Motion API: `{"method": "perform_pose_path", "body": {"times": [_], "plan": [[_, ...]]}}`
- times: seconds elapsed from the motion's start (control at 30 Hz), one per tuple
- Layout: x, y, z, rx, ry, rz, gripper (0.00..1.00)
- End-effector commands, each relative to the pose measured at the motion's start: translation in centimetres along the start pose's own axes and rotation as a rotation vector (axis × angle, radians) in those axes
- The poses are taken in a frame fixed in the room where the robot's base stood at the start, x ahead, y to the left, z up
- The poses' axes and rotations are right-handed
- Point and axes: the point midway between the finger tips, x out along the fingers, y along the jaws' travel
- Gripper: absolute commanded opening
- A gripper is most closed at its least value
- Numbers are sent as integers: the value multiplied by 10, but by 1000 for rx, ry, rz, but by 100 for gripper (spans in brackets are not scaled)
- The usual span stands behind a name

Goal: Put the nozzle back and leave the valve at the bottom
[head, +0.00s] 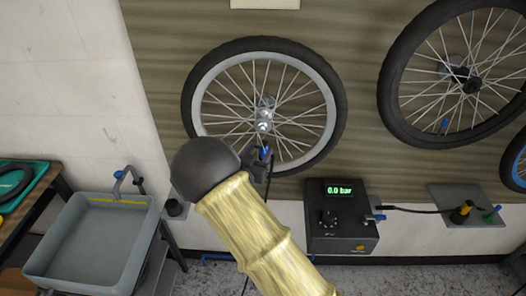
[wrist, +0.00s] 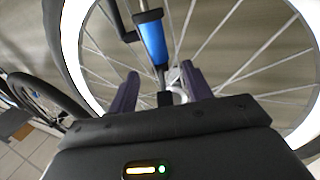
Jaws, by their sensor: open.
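The wheel (head: 201,92) hangs on the wall with its silver hub in the middle. My gripper (head: 262,168) is in front of the wheel's lower part, partly behind my arm. In the wrist view my gripper (wrist: 158,92) is open, with two purple fingers apart. A blue sleeve on a thin metal stem (wrist: 153,40) lies ahead, beyond the fingertips, with a black cap and bracket. A blue bit (head: 265,153) shows at my gripper in the head view. I cannot tell if it is valve or nozzle. A yellow-and-black fitting (head: 460,213) sits on a grey plate, with a hose running to it.
A dark pump box (head: 343,240) reads 0.0 bar on its display. A second wheel (head: 388,90) hangs at right. A grey basin (head: 95,275) with a tap is at left.

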Motion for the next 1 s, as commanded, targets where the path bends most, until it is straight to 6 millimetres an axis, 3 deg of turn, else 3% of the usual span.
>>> {"method": "perform_pose_path", "body": {"times": [0.6,0.8,1.0], "plan": [[-124,-2,2,1,0,-6,50],[-141,-1,1,1,1,-3,50],[-142,0,0,0,0,0,50]]}}
